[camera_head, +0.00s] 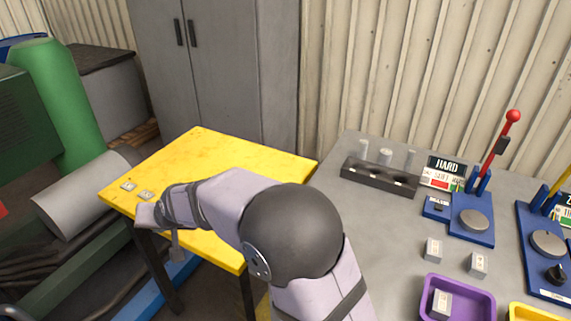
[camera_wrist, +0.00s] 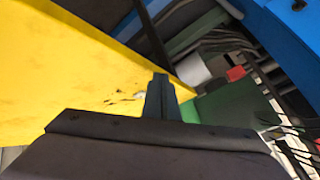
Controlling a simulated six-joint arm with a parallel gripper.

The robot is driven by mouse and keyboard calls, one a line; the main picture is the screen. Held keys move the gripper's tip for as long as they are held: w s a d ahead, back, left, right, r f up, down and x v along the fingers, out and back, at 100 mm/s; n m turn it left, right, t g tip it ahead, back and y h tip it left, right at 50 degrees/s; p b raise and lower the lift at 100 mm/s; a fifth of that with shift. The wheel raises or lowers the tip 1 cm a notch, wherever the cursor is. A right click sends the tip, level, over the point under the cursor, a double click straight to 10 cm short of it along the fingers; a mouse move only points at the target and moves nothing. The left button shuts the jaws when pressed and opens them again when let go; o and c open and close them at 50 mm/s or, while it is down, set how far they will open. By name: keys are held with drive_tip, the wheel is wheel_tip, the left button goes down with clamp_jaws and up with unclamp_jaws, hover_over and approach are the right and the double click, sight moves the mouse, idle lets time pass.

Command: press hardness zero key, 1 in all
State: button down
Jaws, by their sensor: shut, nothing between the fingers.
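A blue hardness tester (camera_head: 470,228) with a round grey plate and a red-knobbed lever (camera_head: 500,147) stands on the grey bench, before a sign (camera_head: 445,168) reading HARD. A small dark key (camera_head: 438,207) sits on its blue left part; its label is too small to read surely. My gripper is far left of it, over the near left part of the yellow table; in the head view my own arm largely hides it. In the wrist view my gripper (camera_wrist: 161,82) is shut and empty, with the yellow table and floor beyond.
A second blue device (camera_head: 545,245) with a black knob stands at the right. Small grey blocks (camera_head: 433,249), a purple tray (camera_head: 489,306) and a dark rack (camera_head: 380,180) are on the bench. Two small pieces (camera_head: 128,187) lie on the yellow table (camera_head: 230,155), whose far part is clear.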

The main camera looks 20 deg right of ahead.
drive_tip(key=w+d+r+m, duration=0.1)
drive_tip(key=d, duration=0.1)
drive_tip(key=w+d+r+p, duration=0.1)
drive_tip(key=d, duration=0.1)
drive_tip(key=w+d+r+m+p, duration=0.1)
drive_tip(key=d, duration=0.2)
drive_tip(key=shift+w+d+r+m+h, duration=0.1)
drive_tip(key=shift+w+r+m+h, duration=0.05)
drive_tip(key=shift+w+m+h, duration=0.2)
drive_tip(key=d+m+p, duration=0.1)
drive_tip(key=d, duration=0.2)
drive_tip(key=w+d+m+h+p, duration=0.1)
drive_tip(key=d, duration=0.3)
drive_tip(key=w+d+r+m+p, duration=0.1)
drive_tip(key=d, duration=0.3)
drive_tip(key=shift+w+m+p, duration=0.1)
drive_tip(key=shift+m+p, duration=0.15)
drive_tip(key=shift+p, duration=0.05)
drive_tip(key=s+d+r+m+h+p, duration=0.15)
drive_tip(key=d+m+p, duration=0.45)
drive_tip(key=d, duration=1.3)
wheel_tip(320, 180, up, 9)
drive_tip(key=m+t+h+p, duration=0.2)
drive_tip(key=m+p, duration=1)
drive_tip(key=m, duration=0.3)
hover_over(442, 210)
drive_tip(key=shift+r, duration=0.1)
drive_tip(key=shift+f, duration=0.2)
